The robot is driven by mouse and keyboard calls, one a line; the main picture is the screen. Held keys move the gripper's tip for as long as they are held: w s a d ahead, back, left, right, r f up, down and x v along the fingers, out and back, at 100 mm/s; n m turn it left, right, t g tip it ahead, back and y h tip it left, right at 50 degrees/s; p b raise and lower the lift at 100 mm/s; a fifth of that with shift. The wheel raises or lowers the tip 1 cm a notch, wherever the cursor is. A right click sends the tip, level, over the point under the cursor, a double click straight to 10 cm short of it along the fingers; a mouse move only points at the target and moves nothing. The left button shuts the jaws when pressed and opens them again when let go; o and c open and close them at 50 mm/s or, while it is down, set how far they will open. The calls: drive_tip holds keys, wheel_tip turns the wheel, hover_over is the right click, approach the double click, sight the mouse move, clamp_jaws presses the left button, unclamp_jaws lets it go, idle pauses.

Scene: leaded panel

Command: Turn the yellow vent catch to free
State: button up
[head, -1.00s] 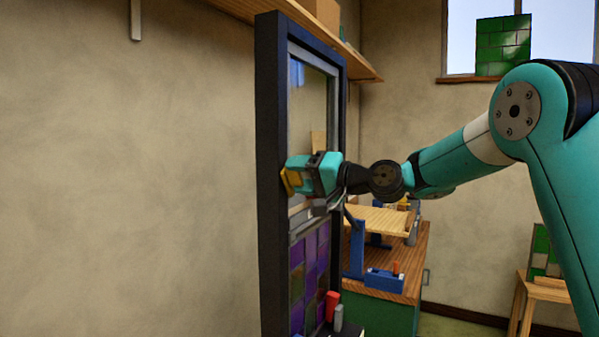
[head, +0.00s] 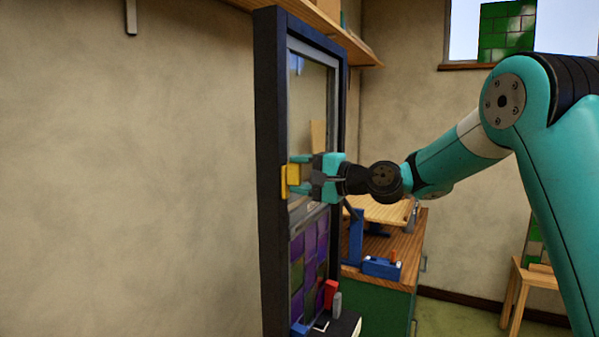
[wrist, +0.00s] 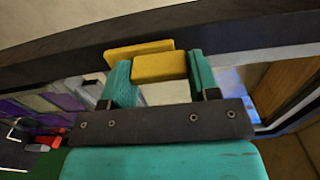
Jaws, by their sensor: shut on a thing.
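The yellow vent catch (head: 292,176) is on the dark left side of the panel's frame (head: 271,120). My gripper (head: 298,176) reaches it from the right, with its teal fingers shut on the catch. In the wrist view, the yellow catch (wrist: 160,66) sits between the two fingertips, with a second yellow piece (wrist: 138,49) just behind it against the dark frame. The parts of the catch covered by the fingers are hidden.
Purple and green panes (head: 309,262) fill the lower panel. A wooden workbench (head: 400,245) with a blue tool (head: 381,267) stands behind, and a shelf (head: 340,42) runs above. Red and grey pieces (head: 331,296) sit near the panel's foot. A plain wall is at left.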

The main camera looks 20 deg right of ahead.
idle(0.3)
drive_tip(key=o, duration=0.9)
